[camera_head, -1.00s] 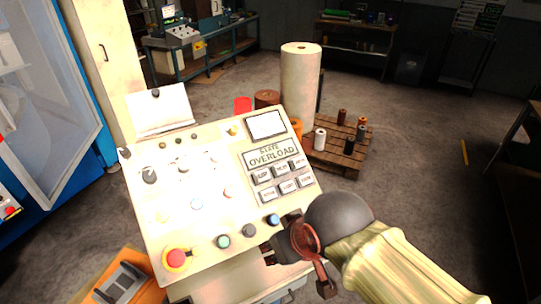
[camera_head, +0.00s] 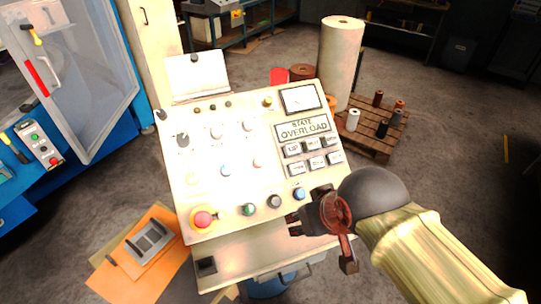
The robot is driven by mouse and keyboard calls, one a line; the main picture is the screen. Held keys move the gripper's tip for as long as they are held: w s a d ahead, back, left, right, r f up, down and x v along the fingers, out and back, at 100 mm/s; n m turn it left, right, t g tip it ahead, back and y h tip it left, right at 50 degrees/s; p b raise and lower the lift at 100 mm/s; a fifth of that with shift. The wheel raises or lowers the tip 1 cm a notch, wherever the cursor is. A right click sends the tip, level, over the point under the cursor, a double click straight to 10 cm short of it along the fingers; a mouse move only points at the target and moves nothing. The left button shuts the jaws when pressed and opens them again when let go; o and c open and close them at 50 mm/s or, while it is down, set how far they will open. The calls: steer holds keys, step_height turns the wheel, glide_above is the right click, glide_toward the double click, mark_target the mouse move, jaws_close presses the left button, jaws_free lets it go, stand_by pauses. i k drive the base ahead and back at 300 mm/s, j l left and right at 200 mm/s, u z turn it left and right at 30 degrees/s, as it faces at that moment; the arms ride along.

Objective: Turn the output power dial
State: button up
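Another dark round control (camera_head: 274,202) is on the bottom row. Their labels are too small to read, so I cannot tell which is the output power dial. My gripper (camera_head: 294,224) is at the panel's lower right edge, below the blue button, away from the upper-left dial. I cannot tell whether its fingers are apart.
A red emergency button (camera_head: 203,220), a green button (camera_head: 248,209) and a blue button (camera_head: 299,194) line the panel's lower edge. A white roll (camera_head: 340,65) and a wooden pallet (camera_head: 370,143) stand behind right. Blue machinery (camera_head: 90,140) is at left.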

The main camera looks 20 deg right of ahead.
mark_target(259, 161)
steer(key=l+u, duration=0.95)
steer(key=u, duration=0.2)
